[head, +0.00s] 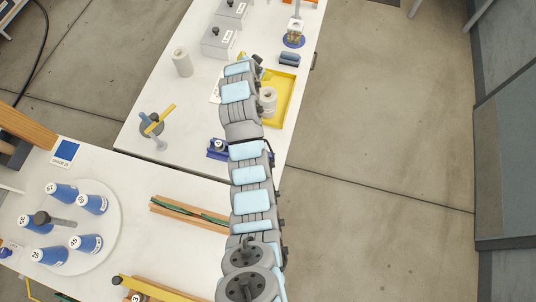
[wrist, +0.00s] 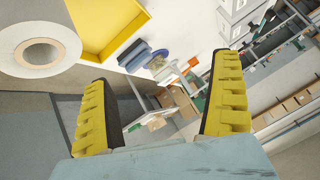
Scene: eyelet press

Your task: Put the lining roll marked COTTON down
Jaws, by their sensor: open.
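A white lining roll (head: 268,97) with a brown core stands upright in the left part of a yellow tray (head: 291,88), partly hidden by my arm. In the wrist view, a pale roll (wrist: 65,32) with a brown core is close by at the upper left, beside the yellow tray (wrist: 133,38). A second white roll (head: 182,62) stands on the table to the left. I cannot read COTTON on either roll. My gripper (wrist: 160,98) is open, with nothing between its yellow-padded fingers, and the roll is outside them.
Grey boxes (head: 218,42) and a blue-based item (head: 293,39) stand at the back of the white table. A small stand with a yellow bar (head: 160,120) is at left. Floor at right is clear.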

